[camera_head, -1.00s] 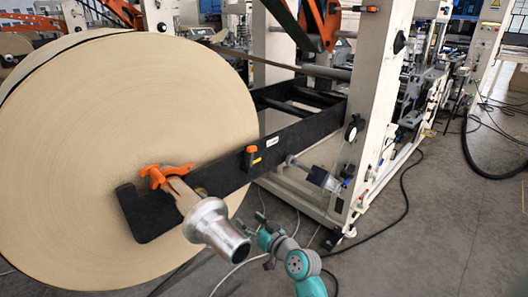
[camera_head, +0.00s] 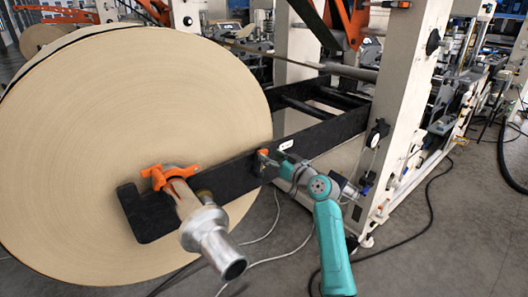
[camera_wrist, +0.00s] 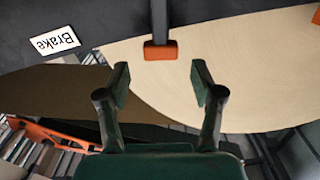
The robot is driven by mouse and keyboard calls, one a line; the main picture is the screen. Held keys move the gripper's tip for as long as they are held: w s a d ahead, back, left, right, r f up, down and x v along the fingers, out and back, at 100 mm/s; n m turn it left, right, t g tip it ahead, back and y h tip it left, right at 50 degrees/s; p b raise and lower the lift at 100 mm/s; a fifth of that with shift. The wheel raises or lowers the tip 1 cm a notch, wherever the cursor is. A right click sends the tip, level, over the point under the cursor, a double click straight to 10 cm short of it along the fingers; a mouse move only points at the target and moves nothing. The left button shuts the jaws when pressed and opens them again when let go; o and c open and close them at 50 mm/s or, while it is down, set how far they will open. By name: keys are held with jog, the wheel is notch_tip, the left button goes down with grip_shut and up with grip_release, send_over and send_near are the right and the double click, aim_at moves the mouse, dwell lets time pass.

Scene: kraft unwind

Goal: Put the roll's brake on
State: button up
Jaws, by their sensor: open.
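The brake lever has an orange handle end (camera_wrist: 160,50) on a dark bar, seen at the top middle of the wrist view. In the head view its orange tip (camera_head: 263,152) shows on the black arm beside the roll, partly hidden by my gripper. A white "Brake" label (camera_wrist: 54,40) is to its left in the wrist view. My gripper (camera_wrist: 160,80) is open, with its two dark fingers apart. The orange handle end lies between and slightly beyond the fingertips in the picture; I cannot tell whether they touch it. The large kraft roll (camera_head: 120,130) fills the left of the head view.
The black support arm (camera_head: 320,135) runs from the white machine frame (camera_head: 405,90) to the roll. A silver shaft end (camera_head: 213,240) sticks out in front, with an orange clamp (camera_head: 170,178) behind it. Cables lie on the grey floor (camera_head: 450,240).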

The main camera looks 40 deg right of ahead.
aim_at(265, 152)
jog(key=shift+w+a, duration=0.15)
jog(key=shift+w, duration=2.3)
grip_shut()
